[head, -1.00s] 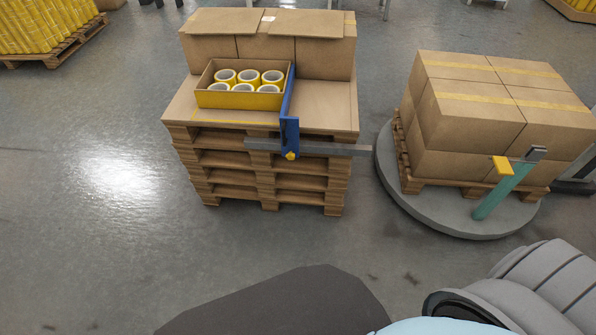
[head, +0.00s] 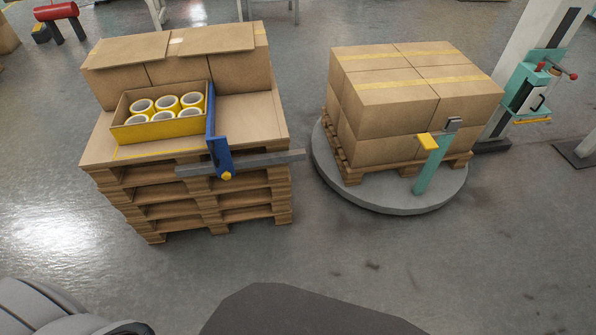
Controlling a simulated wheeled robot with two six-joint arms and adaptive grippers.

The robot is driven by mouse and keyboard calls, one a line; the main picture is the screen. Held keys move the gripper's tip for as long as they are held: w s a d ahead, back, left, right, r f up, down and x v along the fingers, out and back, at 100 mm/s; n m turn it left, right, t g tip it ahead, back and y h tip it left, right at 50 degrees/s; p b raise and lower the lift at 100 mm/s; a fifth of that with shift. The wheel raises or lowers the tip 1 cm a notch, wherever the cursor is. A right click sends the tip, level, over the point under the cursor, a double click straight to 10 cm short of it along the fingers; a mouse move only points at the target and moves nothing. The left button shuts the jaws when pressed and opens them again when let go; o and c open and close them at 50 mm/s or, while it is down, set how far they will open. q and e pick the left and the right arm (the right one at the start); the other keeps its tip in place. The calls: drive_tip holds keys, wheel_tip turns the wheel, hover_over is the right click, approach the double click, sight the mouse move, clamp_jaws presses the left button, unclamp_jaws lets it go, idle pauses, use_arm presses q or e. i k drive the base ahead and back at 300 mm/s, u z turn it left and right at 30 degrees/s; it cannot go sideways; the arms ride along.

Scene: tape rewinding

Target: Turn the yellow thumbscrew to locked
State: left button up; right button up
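The yellow thumbscrew (head: 227,176) is a small knob at the lower front of a blue bracket (head: 219,148). The bracket sits on a grey horizontal bar (head: 268,160) at the front of a pallet stack, right beside a box of tape rolls. The thumbscrew is too small to tell whether it is locked or loose. Neither gripper is in view, and nothing touches the thumbscrew.
The pallet stack (head: 258,203) stands left of centre, with cartons (head: 183,70) and an open box of tape rolls (head: 160,130) on it. A round turntable (head: 380,201) with a loaded pallet and a teal post (head: 432,170) stands to the right. The floor in front is clear.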

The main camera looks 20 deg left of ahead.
sight(226, 176)
drive_tip(key=z, duration=0.4)
drive_tip(key=i, duration=1.3)
drive_tip(key=u, duration=1.05)
